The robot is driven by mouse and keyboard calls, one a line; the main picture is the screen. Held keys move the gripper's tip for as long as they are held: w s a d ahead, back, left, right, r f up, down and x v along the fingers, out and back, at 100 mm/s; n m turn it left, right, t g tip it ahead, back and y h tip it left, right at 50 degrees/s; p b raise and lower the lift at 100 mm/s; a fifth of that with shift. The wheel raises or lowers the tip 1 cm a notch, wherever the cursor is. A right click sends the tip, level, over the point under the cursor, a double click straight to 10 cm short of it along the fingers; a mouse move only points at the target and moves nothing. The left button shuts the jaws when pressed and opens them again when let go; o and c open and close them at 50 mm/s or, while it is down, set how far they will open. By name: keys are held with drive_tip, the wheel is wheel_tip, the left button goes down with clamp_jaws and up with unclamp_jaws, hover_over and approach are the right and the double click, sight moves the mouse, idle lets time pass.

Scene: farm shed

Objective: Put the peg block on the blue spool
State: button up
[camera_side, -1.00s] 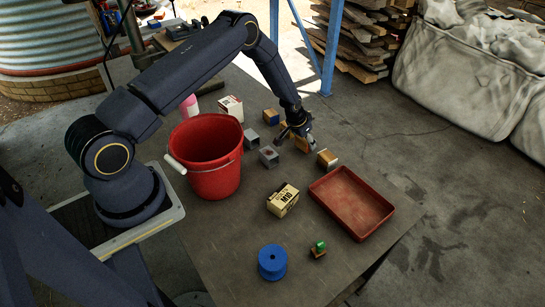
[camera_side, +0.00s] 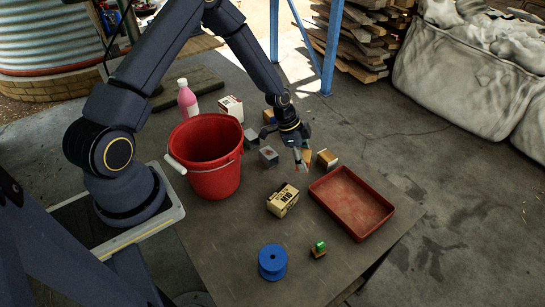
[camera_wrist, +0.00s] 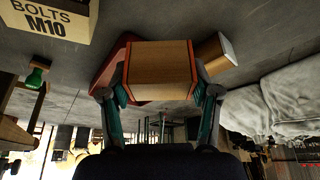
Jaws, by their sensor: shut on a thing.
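My gripper (camera_side: 298,146) is shut on a wooden block with reddish edges (camera_wrist: 158,68), its jaws on either side of it in the wrist view. In the side view the held block (camera_side: 306,157) is partly covered by the fingers, above the table behind the tray. The blue spool (camera_side: 272,262) stands upright on the near part of the table with nothing on it; it is not visible in the wrist view. A small wooden block with a green peg (camera_side: 319,246) is right of the spool, and it also shows in the wrist view (camera_wrist: 35,77).
The M10 bolts box (camera_side: 282,200) lies between my gripper and the spool. A red tray (camera_side: 388,216) is at the right, a red bucket (camera_side: 218,182) at the left. A wood-and-white block (camera_side: 327,159) and grey blocks (camera_side: 268,156) stand nearby, with a pink bottle (camera_side: 187,98) behind.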

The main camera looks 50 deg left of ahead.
drive_tip(key=s+d+r+m+g+h, duration=0.1)
drive_tip(key=s+d+r+m+g, duration=0.15)
drive_tip(key=s+d+m, duration=0.8)
wheel_tip(320, 180, up, 5)
drive_tip(key=m+g+y, duration=0.1)
drive_tip(key=m+g, duration=0.3)
drive_tip(key=m, duration=0.3)
hover_over(272, 261)
drive_tip(key=shift+n, duration=0.25)
drive_tip(key=shift+w+a+f, duration=0.15)
drive_tip(key=shift+f, duration=1.05)
drive_tip(key=shift+w+a+f, duration=0.2)
drive_tip(key=shift+f, duration=1.05)
drive_tip(key=shift+w+a+f, duration=0.15)
drive_tip(key=shift+f, duration=1.05)
drive_tip(key=o, duration=1.2)
drive_tip(key=shift+f, duration=0.15)
